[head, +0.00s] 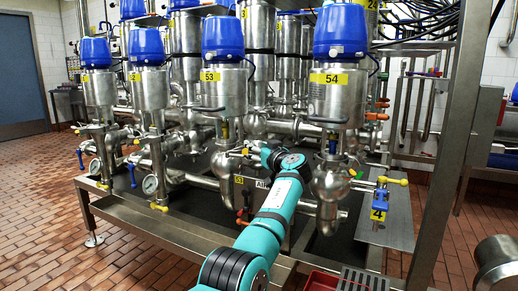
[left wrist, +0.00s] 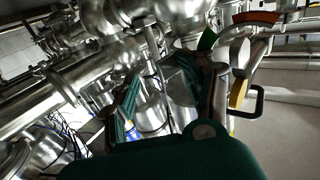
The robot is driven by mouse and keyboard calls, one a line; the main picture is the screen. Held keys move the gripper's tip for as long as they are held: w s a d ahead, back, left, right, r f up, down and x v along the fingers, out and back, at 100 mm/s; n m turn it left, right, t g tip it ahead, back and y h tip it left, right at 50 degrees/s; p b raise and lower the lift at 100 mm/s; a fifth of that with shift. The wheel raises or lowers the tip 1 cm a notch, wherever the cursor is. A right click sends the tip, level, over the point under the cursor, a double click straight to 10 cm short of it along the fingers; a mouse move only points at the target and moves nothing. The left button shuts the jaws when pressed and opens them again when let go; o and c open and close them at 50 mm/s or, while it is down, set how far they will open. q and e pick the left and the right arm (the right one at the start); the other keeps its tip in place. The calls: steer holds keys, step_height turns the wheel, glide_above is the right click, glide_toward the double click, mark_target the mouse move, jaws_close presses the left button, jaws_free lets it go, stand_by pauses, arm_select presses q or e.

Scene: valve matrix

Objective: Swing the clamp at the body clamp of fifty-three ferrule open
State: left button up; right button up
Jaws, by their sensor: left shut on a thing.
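Valve 53, with a blue cap, a steel cylinder and a yellow label reading 53 (head: 210,77), stands in the middle of the head view. Its steel lower body (head: 224,164) is below. My left gripper (head: 246,152) is beside this body, at the level of the body clamp, and is shut on a small part there. The held part looks like the clamp, but the gripper largely hides it. In the left wrist view, the dark green fingers (left wrist: 168,78) stand before steel pipework. Whether the clamp is swung open cannot be told. My right gripper is not in view.
Valve 54 (head: 329,79) stands close to the right of my left arm. Other blue-capped valves (head: 147,80) crowd the left and back. A steel frame post (head: 449,150) rises at the right. The tiled floor (head: 40,230) at the left is clear.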

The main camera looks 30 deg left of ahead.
arm_select(q)
steer(key=shift+s+a+r, duration=0.1)
steer(key=shift+a+r, duration=0.15)
steer(key=shift+r, duration=0.3)
steer(key=f+v, duration=0.1)
steer(key=v, duration=1.1)
steer(key=shift+d, duration=0.2)
